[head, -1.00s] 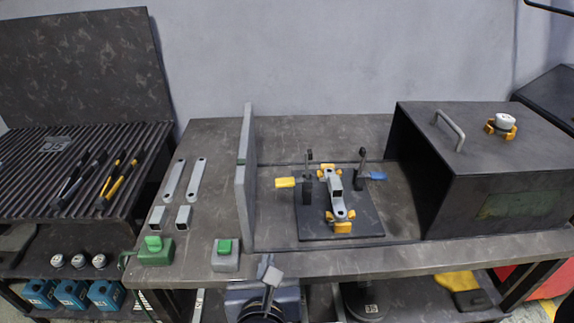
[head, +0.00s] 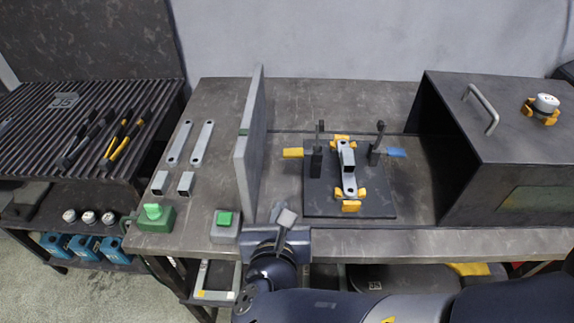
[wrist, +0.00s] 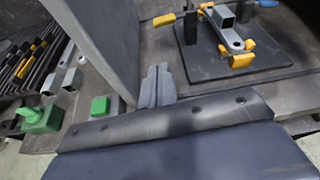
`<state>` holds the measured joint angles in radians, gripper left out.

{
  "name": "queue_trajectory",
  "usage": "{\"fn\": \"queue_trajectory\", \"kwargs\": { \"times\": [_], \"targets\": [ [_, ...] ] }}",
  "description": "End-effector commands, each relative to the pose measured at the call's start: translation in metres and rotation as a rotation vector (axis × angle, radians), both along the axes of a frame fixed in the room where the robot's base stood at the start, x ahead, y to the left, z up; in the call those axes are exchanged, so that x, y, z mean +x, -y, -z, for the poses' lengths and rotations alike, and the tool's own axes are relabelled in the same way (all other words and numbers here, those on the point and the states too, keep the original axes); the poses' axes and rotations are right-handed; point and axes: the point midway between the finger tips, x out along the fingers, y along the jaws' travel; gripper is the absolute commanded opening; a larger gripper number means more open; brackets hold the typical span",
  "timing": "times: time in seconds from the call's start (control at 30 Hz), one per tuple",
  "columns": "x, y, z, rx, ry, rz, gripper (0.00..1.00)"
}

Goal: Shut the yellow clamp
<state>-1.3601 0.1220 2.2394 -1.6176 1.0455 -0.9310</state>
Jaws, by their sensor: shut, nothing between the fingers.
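The yellow clamp handle (head: 293,153) sticks out to the left from a dark upright clamp post (head: 316,160) on the black fixture plate (head: 320,208). It also shows near the top of the wrist view (wrist: 164,19). A second clamp with a blue handle (head: 396,152) stands on the right of the plate. A grey bracket (head: 349,180) lies between them in yellow locators (head: 351,206). My gripper (head: 284,216) is shut and empty at the bench's front edge, below and left of the plate, apart from the clamp. Its closed fingers show in the wrist view (wrist: 158,72).
A grey upright panel (head: 250,150) stands just left of the fixture. A dark open box (head: 500,170) stands on the right. Bench behind the plate is clear.

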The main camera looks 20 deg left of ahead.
Motion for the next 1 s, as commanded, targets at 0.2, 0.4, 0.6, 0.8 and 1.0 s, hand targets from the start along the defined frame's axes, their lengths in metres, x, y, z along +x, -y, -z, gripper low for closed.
{"fn": "queue_trajectory", "kwargs": {
  "times": [0.2, 0.4, 0.6, 0.8, 1.0],
  "targets": [
    [0.027, -0.004, 0.011, -0.002, -0.001, 0.006, 0.00],
    [0.056, -0.010, 0.022, -0.002, -0.001, 0.005, 0.00],
    [0.090, -0.017, 0.034, -0.003, -0.002, 0.006, 0.00],
    [0.129, -0.024, 0.048, -0.003, -0.003, 0.006, 0.00],
    [0.159, -0.032, 0.057, -0.001, -0.002, 0.002, 0.00]
  ]
}}
